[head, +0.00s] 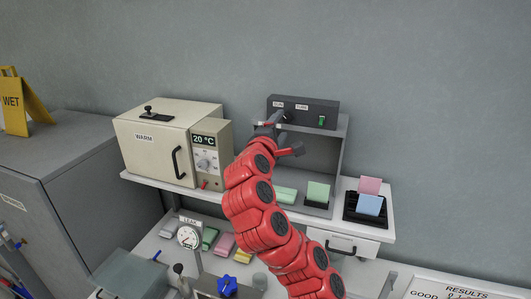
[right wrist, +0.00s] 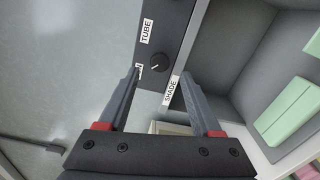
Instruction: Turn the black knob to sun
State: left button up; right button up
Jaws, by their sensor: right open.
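The black knob (right wrist: 160,62) sits on the dark panel of a control box (head: 318,104). A pale mark on the knob seems to point to the lower left in the right wrist view, towards a small label mostly hidden by a fingertip. A SHADE label (right wrist: 171,90) is on its other side. No sun label is readable. My right gripper (right wrist: 160,76) is open, with one finger to each side of the knob in that view; I cannot tell whether they touch it. In the head view my right gripper (head: 284,132) is in front of the box. My left gripper is out of view.
A TUBE label (right wrist: 146,31) and a green switch (head: 321,120) are on the box. The box stands on a grey shelf unit (head: 340,150) with green blocks below. A cream oven (head: 150,140) reading 20 °C stands to the left. A black holder with pink and blue cards (head: 369,204) is right.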

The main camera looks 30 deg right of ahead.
jog(key=b+v, duration=0.3)
jog(key=v, duration=1)
jog(key=shift+s+a, duration=0.25)
jog(key=shift+s, duration=0.05)
jog(key=shift+f, duration=0.1)
